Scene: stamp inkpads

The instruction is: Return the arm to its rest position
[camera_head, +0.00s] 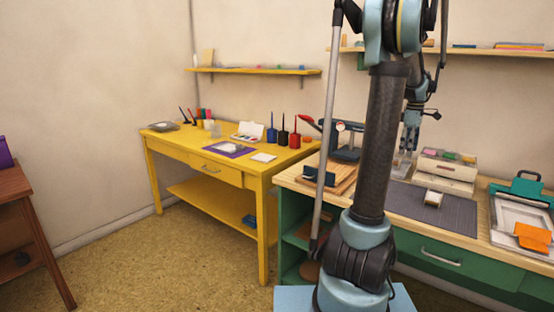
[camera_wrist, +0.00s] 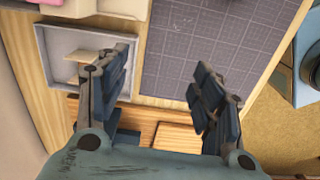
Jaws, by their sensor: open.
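My gripper (camera_wrist: 160,75) is open in the wrist view, its two dark fingers spread apart with nothing between them. It is above the green workbench's wooden top, with a grey open tray (camera_wrist: 44,70) at its left and a dark grid mat (camera_wrist: 215,40) beyond and to the right. In the head view my gripper (camera_head: 408,142) hangs over the workbench near the wall, partly behind my own arm. My arm (camera_head: 381,150) rises in the foreground and hides part of the bench. The gap between gripper and bench top is hard to judge.
The green workbench (camera_head: 458,265) holds the cutting mat (camera_head: 440,209), a small drawer box (camera_head: 446,175), a dark press (camera_head: 345,140) and a green-clipped frame (camera_head: 515,215). A yellow table (camera_head: 180,142) with ink bottles stands left. Open floor (camera_head: 150,260) lies between the tables.

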